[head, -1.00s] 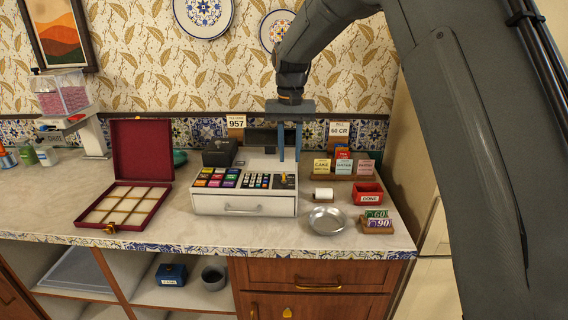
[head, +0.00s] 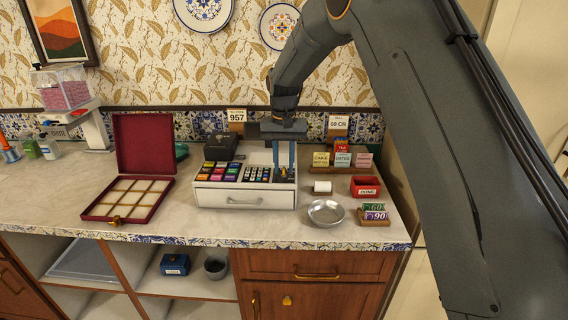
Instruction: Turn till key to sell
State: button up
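The white till (head: 245,197) stands on the counter, with rows of coloured and dark keys on top and a closed drawer with a handle in front. The till key (head: 283,172) is a small yellowish piece at the right end of the key panel, partly hidden by my gripper. My gripper (head: 285,165) points down with its two blue fingers over the right end of the till, at the key. A small gap shows between the fingers. I cannot tell whether they touch the key or which way it is turned.
A metal dish (head: 326,212), a paper roll (head: 322,187), a red DONE tray (head: 365,188) and 60/90 tags (head: 375,213) lie right of the till. Labelled cards (head: 342,158) stand behind. An open maroon box (head: 127,198) is at left. Bare counter (head: 185,215) lies between box and till.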

grip_shut()
jog(key=m, duration=0.4)
jog(key=shift+m, duration=0.3)
jog(key=shift+r+m, duration=0.1)
jog(key=shift+m, duration=1.9)
jog(key=shift+w, duration=0.1)
grip_release()
